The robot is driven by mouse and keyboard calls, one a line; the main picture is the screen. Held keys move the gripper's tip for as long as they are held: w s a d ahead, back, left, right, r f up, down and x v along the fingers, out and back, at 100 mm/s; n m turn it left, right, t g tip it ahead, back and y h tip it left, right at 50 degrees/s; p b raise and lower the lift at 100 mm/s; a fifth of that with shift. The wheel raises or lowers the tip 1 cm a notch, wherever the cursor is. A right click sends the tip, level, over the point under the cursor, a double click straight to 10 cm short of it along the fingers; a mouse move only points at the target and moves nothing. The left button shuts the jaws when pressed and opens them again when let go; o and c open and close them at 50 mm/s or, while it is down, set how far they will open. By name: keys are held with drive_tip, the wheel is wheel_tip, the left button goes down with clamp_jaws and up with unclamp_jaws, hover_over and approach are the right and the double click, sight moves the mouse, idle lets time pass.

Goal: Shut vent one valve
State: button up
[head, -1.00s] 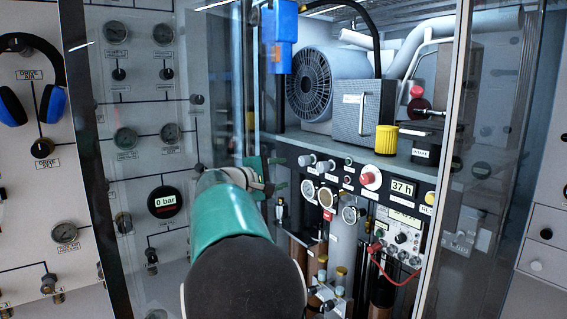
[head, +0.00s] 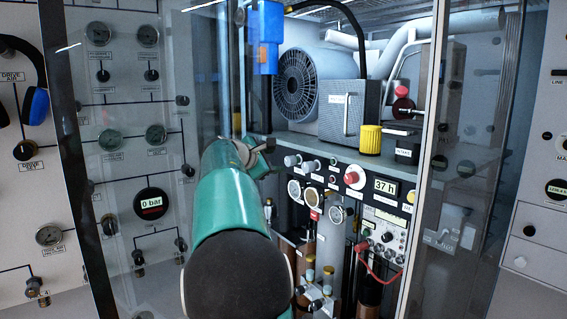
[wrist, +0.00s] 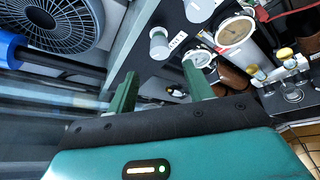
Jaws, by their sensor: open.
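My gripper (head: 262,158) is open and empty, at the left end of the black valve panel (head: 345,165). Two pale grey knobs stand there: a left knob (head: 291,160) and one right of it (head: 308,165). In the wrist view my two green fingers (wrist: 160,88) point at the panel with a gap between them. The left knob (wrist: 158,45) shows beyond the fingertips, apart from them, with a small white label (wrist: 178,40) beside it. The label is too small to read surely, so I cannot tell which knob is vent one.
Round gauges (head: 296,190) sit below the knobs. A red button (head: 352,177) and a 37 h display (head: 385,187) are further right. Glass panes flank the opening. A blue unit (head: 268,38) hangs above my gripper, and a fan (head: 296,82) stands on the shelf.

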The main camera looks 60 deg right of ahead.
sight(287, 162)
drive_tip(key=x, duration=0.7)
drive_tip(key=shift+d, duration=0.1)
drive_tip(key=c, duration=1)
